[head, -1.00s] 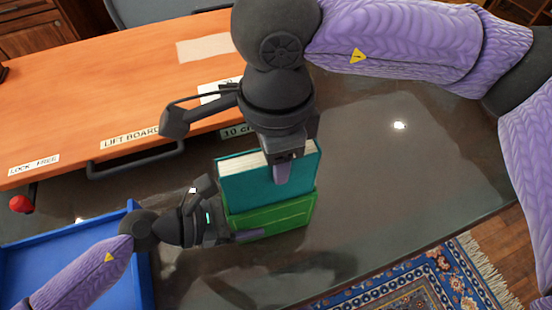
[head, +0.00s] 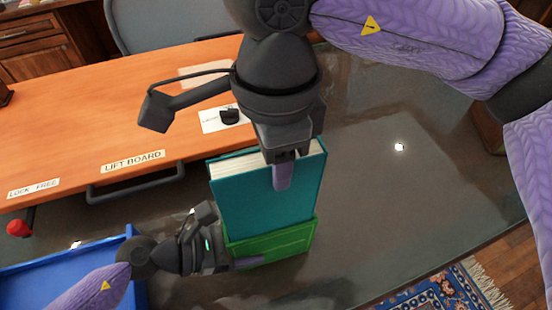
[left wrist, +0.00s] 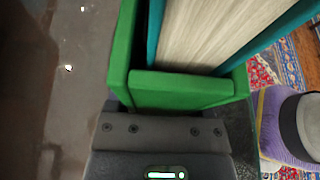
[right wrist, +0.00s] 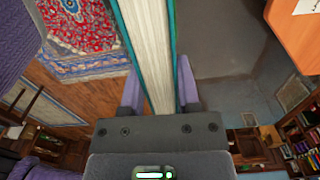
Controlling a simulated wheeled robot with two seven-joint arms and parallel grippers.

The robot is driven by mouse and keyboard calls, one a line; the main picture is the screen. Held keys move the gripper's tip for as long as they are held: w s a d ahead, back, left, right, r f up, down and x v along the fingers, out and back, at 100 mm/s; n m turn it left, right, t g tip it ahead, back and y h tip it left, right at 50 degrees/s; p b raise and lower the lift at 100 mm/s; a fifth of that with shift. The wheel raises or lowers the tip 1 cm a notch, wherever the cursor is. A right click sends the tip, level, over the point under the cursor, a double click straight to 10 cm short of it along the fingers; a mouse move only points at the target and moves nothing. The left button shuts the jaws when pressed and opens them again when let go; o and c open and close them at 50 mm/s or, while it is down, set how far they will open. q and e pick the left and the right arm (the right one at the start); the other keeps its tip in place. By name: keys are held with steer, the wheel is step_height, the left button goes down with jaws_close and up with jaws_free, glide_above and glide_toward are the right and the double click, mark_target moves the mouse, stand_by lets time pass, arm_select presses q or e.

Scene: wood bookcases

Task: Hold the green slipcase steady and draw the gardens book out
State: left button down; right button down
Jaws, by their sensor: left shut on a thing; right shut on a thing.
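The green slipcase (head: 275,243) stands upright on the dark glossy tabletop. It also shows in the left wrist view (left wrist: 185,88). The gardens book, with a teal cover (head: 265,200) and pale pages, stands upright with its lower part inside the slipcase and much of its cover showing above it. In the right wrist view the book (right wrist: 150,50) runs between the fingers. My left gripper (head: 240,263) is shut on the slipcase low on its left end. My right gripper (head: 283,172) is shut on the book at its top edge. The book's lower end is hidden in the slipcase.
An orange lift board (head: 60,130) with a dark handle (head: 135,183) lies behind. A blue tray (head: 60,280) is at the lower left, near a red knob (head: 18,228). The tabletop right of the slipcase is clear.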

steer(key=shift+r, duration=0.15)
steer(key=shift+r, duration=1.8)
arm_select(q)
jaws_free()
